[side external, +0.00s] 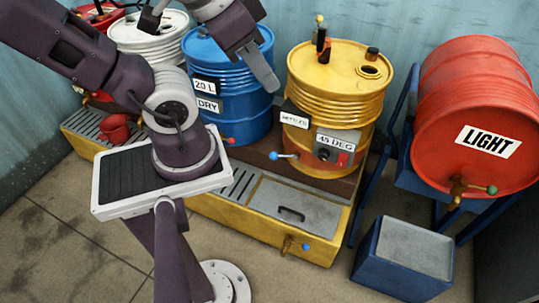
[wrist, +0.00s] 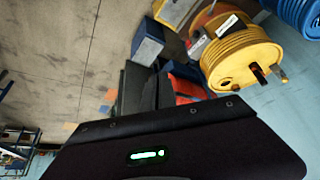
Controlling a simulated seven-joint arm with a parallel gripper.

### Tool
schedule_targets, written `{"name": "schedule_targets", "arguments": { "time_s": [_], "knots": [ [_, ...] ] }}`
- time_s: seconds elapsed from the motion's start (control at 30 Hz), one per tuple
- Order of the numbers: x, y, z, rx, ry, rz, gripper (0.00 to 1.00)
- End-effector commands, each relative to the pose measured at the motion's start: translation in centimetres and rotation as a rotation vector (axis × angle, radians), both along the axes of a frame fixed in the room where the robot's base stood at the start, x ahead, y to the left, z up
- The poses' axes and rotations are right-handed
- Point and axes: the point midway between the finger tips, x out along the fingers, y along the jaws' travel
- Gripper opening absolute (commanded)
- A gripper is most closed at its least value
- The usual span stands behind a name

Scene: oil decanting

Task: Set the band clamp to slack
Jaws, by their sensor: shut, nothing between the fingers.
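No part is clearly recognisable as the band clamp. The yellow drum (side external: 335,95) stands right of centre in the side view. Its front carries a grey control box (side external: 338,148) marked "45 DEG", with a black knob and a red part. A blue-tipped lever (side external: 284,156) sticks out low on its left. My gripper (side external: 268,80) is shut and empty, above and in front of the blue drum, left of the yellow drum and touching neither. In the wrist view the yellow drum (wrist: 240,65) shows at upper right; the fingers are not visible there.
The blue drum (side external: 228,85) and white drum (side external: 150,40) stand left of the yellow one. A red drum (side external: 475,110) marked "LIGHT" lies on a blue stand at right. A grey-topped blue box (side external: 408,250) sits on the floor. The yellow tray (side external: 315,245) runs along the front.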

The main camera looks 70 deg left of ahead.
Motion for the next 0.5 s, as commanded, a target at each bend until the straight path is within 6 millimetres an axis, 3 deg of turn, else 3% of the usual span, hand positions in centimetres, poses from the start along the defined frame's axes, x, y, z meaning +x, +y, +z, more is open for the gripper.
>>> {"name": "schedule_targets", "arguments": {
  "time_s": [0.03, 0.13, 0.23, 0.27, 0.37, 0.5],
  "knots": [
    [0.0, 0.0, 0.1, 0.000, -0.001, 0.000, 0.12],
    [0.1, 0.0, 2.0, 0.000, -0.006, 0.000, 0.31],
    [0.4, 0.1, 5.8, -0.008, -0.006, 0.014, 0.51],
    [1.7, 0.9, 6.2, -0.056, 0.022, 0.114, 0.57],
    [5.5, 3.8, 7.8, -0.190, 0.068, 0.399, 0.57],
    [10.0, 9.2, 9.1, -0.339, 0.105, 0.776, 0.57]
  ]
}}
